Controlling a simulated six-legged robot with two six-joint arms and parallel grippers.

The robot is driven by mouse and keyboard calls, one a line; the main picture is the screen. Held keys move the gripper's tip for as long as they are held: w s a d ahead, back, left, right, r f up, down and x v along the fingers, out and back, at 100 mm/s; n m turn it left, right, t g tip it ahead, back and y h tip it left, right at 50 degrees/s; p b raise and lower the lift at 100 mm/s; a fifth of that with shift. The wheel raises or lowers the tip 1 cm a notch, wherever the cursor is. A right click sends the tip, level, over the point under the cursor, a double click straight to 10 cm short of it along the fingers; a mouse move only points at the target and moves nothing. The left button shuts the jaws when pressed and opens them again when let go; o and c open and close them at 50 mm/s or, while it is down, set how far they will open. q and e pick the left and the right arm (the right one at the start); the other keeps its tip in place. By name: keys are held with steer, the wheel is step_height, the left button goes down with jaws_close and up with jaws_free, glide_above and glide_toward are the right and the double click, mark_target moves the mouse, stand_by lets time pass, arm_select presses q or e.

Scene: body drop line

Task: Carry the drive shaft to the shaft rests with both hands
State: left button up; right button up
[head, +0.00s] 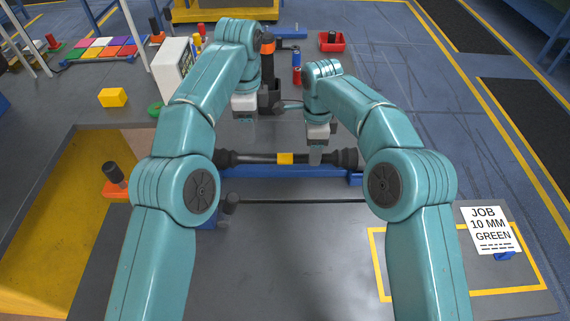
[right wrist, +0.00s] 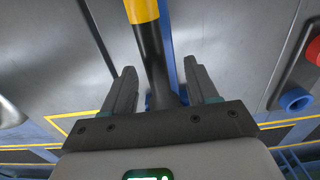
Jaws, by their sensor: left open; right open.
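The drive shaft (head: 257,158), dark with a yellow band and thick black ends, lies crosswise in the middle of the head view, along a long blue support (head: 275,172). Whether this support is the shaft rests I cannot tell. My right gripper (head: 316,156) is open at the shaft, right of the yellow band. In the right wrist view the shaft (right wrist: 152,55) runs between the spread fingers of this gripper (right wrist: 160,88), with no clear grip on it. My left gripper (head: 244,117) is open and empty, beyond the shaft's left half and apart from it.
An orange holder with a black peg (head: 115,188) stands at left, near a yellow block (head: 113,97) and green ring (head: 155,109). A white box (head: 172,66) stands behind. A job card (head: 490,230) is at right. The grey surface in front is mostly clear.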

step_height(320, 180, up, 8)
steer(key=shift+r, duration=0.15)
stand_by(0.5)
steer(key=shift+s, duration=0.1)
